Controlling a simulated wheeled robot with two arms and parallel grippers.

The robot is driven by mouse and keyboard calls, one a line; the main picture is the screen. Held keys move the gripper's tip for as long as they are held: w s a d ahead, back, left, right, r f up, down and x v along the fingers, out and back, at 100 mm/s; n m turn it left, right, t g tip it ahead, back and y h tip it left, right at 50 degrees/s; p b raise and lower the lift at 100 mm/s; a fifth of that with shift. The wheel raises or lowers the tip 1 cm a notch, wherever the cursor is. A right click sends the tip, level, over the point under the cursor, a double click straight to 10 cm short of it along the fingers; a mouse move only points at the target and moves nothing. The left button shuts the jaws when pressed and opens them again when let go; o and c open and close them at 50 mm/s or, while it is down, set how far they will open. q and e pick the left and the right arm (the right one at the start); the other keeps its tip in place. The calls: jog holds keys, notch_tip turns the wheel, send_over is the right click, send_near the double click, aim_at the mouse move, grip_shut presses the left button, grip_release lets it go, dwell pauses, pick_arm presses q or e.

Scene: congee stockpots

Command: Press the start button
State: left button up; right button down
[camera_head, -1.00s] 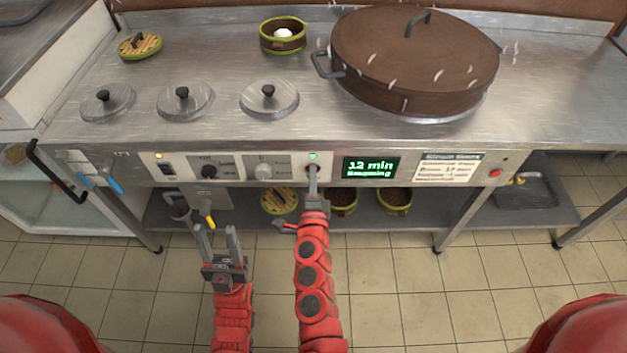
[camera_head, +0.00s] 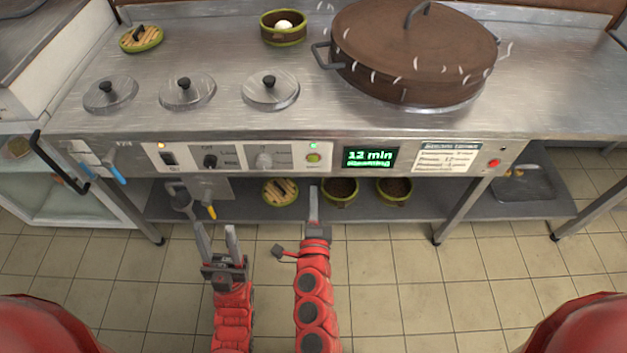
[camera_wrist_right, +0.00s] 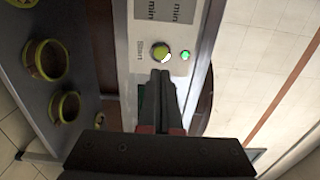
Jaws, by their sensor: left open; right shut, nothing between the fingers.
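The start button (camera_head: 313,158) is a round yellow-green button on the counter's front panel, below a lit green lamp (camera_head: 313,146). In the right wrist view the button (camera_wrist_right: 160,52) shows just beyond the fingertips, next to the green lamp (camera_wrist_right: 185,55). My right gripper (camera_head: 313,190) is shut and empty, below and in front of the button, apart from it. My left gripper (camera_head: 215,229) is open and empty, lower and to the left, in front of the lower shelf. The display (camera_head: 370,158) right of the button reads "12 min" with a blurred line beneath.
A red button (camera_head: 493,163) is at the panel's right end. A large brown lidded steamer (camera_head: 413,50) and several steel lids (camera_head: 270,90) stand on the counter. Baskets sit on the lower shelf.

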jog(key=shift+s, duration=2.05)
